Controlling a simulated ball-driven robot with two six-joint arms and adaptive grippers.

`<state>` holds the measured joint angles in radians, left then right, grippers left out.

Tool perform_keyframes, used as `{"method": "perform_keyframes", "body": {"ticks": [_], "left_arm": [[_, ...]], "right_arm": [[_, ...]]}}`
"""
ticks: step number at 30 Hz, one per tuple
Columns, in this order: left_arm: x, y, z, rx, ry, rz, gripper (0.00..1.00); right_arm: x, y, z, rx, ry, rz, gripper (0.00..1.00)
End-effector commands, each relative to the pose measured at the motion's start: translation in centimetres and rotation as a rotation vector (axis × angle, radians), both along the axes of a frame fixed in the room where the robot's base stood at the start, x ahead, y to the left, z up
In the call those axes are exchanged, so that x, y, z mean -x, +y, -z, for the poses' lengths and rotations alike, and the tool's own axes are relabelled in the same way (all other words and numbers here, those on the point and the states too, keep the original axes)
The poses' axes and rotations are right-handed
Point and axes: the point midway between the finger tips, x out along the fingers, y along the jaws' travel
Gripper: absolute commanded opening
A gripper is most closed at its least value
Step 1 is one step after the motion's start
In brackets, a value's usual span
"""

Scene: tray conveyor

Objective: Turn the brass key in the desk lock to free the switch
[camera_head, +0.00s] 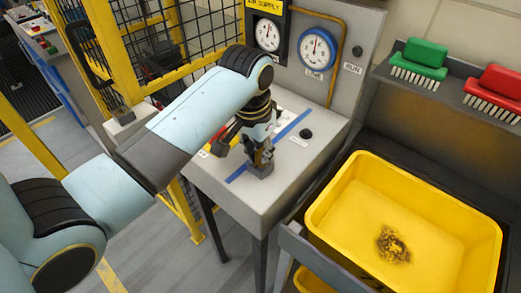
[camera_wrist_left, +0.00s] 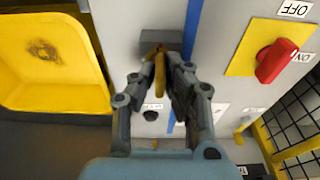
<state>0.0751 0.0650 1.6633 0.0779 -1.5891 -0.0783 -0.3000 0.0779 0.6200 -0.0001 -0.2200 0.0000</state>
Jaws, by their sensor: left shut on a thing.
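My left gripper (camera_head: 261,158) reaches down over the grey desk top (camera_head: 285,180). In the left wrist view its fingers (camera_wrist_left: 160,62) are closed around the brass key (camera_wrist_left: 159,72). The key meets the grey lock block (camera_wrist_left: 158,40), which also shows under the fingertips in the head view (camera_head: 260,171). The fingers hide part of the key, so its exact angle is hard to tell. The red switch (camera_wrist_left: 276,60) sits on a yellow plate beside OFF and ON labels; the arm partly hides it in the head view. My right gripper is not in view.
A black button (camera_head: 306,133) sits on the desk. A gauge panel (camera_head: 350,60) stands behind it. A yellow bin (camera_head: 335,190) is at the right, below a shelf with green (camera_head: 425,52) and red (camera_head: 500,82) brushes. Yellow-framed mesh fencing (camera_head: 150,75) stands at the back left.

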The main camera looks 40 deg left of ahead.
Motion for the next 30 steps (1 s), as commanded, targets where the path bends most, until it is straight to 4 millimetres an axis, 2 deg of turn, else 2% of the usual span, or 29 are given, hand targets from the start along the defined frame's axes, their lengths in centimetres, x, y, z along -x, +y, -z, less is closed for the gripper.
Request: {"method": "perform_keyframes", "body": {"ticks": [2, 3, 9, 17, 20, 23, 30], "left_arm": [[0.0, 0.0, 0.0, -0.001, -0.001, -0.001, 0.00], [0.0, 0.0, 0.0, -0.001, -0.001, -0.002, 0.11], [0.0, 0.0, 0.0, -0.001, 0.000, -0.003, 0.37], [0.0, 0.0, -0.1, 0.000, 0.000, -0.004, 0.37], [0.1, 0.0, -0.7, 0.000, 0.000, -0.004, 0.37], [0.2, 0.0, -2.2, 0.000, -0.004, -0.004, 0.37], [1.0, 0.1, -7.6, -0.001, -0.005, -0.004, 0.37]], "right_arm": [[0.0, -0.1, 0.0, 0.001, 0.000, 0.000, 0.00], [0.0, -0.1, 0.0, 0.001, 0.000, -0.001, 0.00], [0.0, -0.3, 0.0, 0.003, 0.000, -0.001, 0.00], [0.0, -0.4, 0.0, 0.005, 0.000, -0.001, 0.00], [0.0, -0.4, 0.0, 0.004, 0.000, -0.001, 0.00], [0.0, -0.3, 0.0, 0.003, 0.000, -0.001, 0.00], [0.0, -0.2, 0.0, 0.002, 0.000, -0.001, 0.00]]}}
